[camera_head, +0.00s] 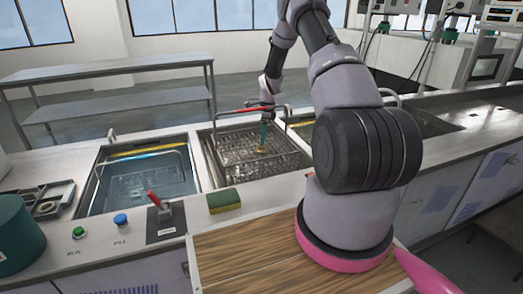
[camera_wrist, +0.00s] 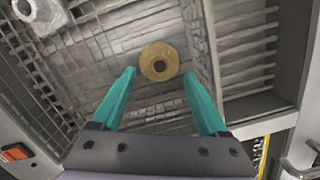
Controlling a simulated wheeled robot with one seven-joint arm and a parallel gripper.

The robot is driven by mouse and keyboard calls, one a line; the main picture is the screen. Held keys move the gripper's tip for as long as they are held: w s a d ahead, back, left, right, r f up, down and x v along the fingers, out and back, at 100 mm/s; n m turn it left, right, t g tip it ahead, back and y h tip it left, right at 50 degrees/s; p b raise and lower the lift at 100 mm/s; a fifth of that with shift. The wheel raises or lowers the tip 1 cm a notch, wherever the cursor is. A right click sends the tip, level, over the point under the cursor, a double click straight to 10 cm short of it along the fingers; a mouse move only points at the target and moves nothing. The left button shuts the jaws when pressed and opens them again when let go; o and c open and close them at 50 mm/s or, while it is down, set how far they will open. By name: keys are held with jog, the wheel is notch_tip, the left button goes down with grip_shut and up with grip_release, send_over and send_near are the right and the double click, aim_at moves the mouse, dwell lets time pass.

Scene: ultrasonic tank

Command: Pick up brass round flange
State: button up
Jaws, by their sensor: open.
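The brass round flange (camera_wrist: 159,62) is a gold-brown disc with a centre hole. It lies in a metal wire basket (camera_wrist: 100,60), between and just beyond my fingertips in the wrist view. In the head view the flange (camera_head: 262,149) shows small and partly hidden in the basket (camera_head: 290,165) in the middle tank. My gripper (camera_wrist: 160,75) has two teal fingers spread apart with nothing held. It also shows in the head view (camera_head: 264,141), pointing down into the basket over the flange. The exact height gap to the flange cannot be told.
Basket walls and a handle (camera_head: 245,110) surround my gripper. A water-filled tank (camera_head: 140,185) is to the left. A green-yellow sponge (camera_head: 223,201) and a red lever (camera_head: 154,198) are in front.

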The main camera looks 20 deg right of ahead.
aim_at(262, 148)
jog(key=f, duration=0.4)
jog(key=shift+w+a, duration=0.1)
jog(key=shift+a, duration=0.15)
grip_shut()
jog(key=shift+r, duration=0.15)
